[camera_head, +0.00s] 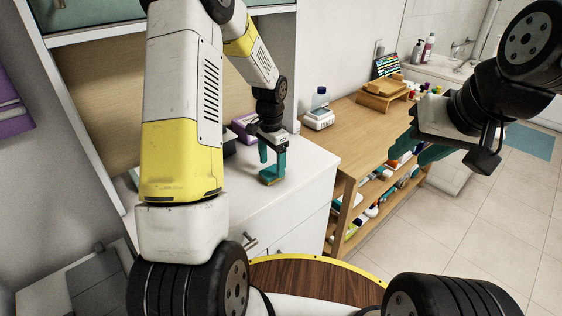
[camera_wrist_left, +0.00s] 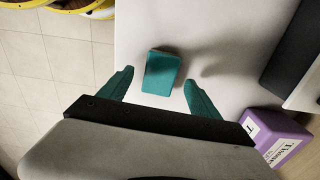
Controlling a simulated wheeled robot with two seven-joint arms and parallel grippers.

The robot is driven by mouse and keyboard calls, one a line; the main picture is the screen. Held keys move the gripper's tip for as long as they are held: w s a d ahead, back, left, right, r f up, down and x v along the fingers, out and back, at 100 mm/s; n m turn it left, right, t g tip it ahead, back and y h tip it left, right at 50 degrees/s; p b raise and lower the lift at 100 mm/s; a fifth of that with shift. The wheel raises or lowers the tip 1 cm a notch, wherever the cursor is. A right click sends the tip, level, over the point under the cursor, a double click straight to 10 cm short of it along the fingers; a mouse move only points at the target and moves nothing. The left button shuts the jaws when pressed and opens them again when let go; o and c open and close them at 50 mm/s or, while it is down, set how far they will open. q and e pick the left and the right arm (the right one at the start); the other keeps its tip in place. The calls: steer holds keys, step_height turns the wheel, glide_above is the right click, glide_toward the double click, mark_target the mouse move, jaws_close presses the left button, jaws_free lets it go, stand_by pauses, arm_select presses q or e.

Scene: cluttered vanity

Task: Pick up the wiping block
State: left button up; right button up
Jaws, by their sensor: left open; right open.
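The wiping block, a small teal block (camera_wrist_left: 162,72), lies on the white countertop. In the head view it (camera_head: 272,175) shows just below my left gripper (camera_head: 271,158). In the left wrist view the block lies between and slightly beyond the two teal fingertips of my left gripper (camera_wrist_left: 158,80), with gaps on both sides. That gripper is open and empty. My right gripper (camera_head: 422,152) is open and empty, held out at the right, away from the white counter.
A purple tissue box (camera_wrist_left: 275,137) stands on the counter near the left gripper; a dark object (camera_wrist_left: 292,62) is beyond it. A wooden shelf unit (camera_head: 352,133) with bottles stands to the right. The counter around the block is clear.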

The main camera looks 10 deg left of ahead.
arm_select(q)
steer(key=shift+f, duration=1.35)
steer(key=c, duration=1.4)
steer(key=shift+r, duration=0.15)
steer(key=shift+c, duration=0.2)
step_height(320, 180, up, 4)
steer(key=shift+f, duration=0.25)
steer(key=s+d+r, duration=0.1)
steer(key=s+d, duration=0.1)
steer(key=s, duration=1.4)
steer(key=shift+r, duration=0.15)
steer(key=shift+w, duration=0.1)
